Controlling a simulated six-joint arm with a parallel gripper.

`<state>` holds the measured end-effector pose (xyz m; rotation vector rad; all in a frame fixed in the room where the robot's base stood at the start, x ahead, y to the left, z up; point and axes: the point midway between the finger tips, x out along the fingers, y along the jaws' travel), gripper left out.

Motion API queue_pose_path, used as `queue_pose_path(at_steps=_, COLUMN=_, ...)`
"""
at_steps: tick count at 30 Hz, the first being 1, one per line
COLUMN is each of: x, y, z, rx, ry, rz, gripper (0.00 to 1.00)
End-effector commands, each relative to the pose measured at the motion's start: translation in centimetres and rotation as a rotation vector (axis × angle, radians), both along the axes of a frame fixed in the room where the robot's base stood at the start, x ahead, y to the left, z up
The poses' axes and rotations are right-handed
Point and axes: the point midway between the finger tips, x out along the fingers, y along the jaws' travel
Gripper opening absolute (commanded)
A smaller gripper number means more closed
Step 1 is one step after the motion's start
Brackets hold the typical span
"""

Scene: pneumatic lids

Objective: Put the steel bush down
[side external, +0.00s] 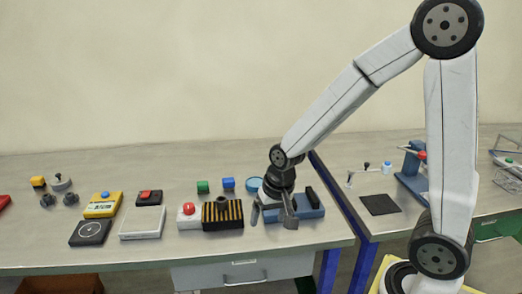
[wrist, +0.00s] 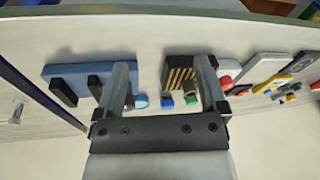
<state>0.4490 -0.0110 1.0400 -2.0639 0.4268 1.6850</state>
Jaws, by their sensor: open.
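My gripper (side external: 272,220) is open, pointing down at the blue base (side external: 306,212) near the front right of the left bench. Its fingers stand wide apart in the wrist view (wrist: 163,68), and I see nothing held between them. The blue base with black blocks shows at the left in the wrist view (wrist: 77,70). I cannot pick out the steel bush for certain. Two small dark grey round parts, one (side external: 47,200) and another (side external: 71,199), lie at the far left; either could be a bush. My gripper hides part of the blue base.
A black-and-yellow striped block (side external: 222,214) stands just left of my gripper, with a red-button box (side external: 188,215) beyond. A gap separates the right bench (side external: 470,200).

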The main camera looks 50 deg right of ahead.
Motion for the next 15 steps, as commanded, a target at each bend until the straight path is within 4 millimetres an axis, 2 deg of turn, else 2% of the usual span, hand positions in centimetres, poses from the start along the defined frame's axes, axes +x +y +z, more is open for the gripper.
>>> queue_pose_path(at_steps=3, x=2.7, y=-0.7, z=0.1, rx=0.071, ry=0.017, rz=-0.228, gripper=0.91)
queue_pose_path(at_steps=15, x=10.9, y=-3.5, z=-0.1, rx=0.331, ry=0.101, rz=-0.988, gripper=0.91)
